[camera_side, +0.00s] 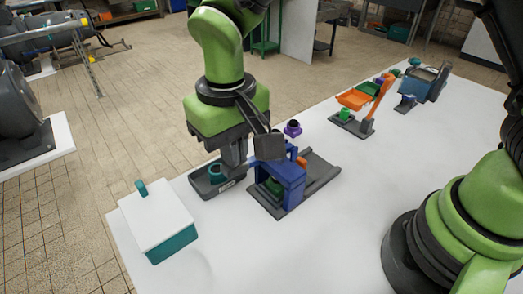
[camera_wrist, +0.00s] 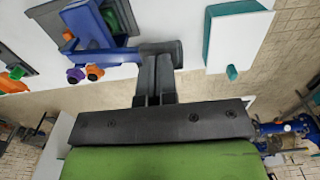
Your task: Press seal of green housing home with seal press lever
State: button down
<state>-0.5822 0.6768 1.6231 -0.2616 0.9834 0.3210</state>
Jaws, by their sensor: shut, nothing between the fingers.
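The blue seal press (camera_side: 289,171) stands on a dark base in the side view, with the green housing (camera_side: 273,187) low inside its frame, mostly hidden. In the wrist view, the press (camera_wrist: 88,24) is at upper left, and a blue lever arm (camera_wrist: 105,56) runs from it to a dark grey end piece (camera_wrist: 172,48). My gripper (camera_side: 233,164) points down left of the press. In the wrist view my gripper (camera_wrist: 155,62) is shut and empty, its tips at the grey end piece; contact cannot be told. The seal cannot be made out.
A dark tray with a teal ring (camera_side: 215,172) lies left of the press. A white box with teal sides (camera_side: 158,222) stands at the front left. A purple ring (camera_side: 293,128) is behind the press; an orange-armed fixture (camera_side: 358,101) is farther right.

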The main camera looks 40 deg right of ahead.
notch_tip(320, 180, down, 7)
jog(key=shift+r, duration=0.2)
dwell(1.5)
jog(key=shift+f, duration=0.1)
jog(key=shift+r, duration=6.1)
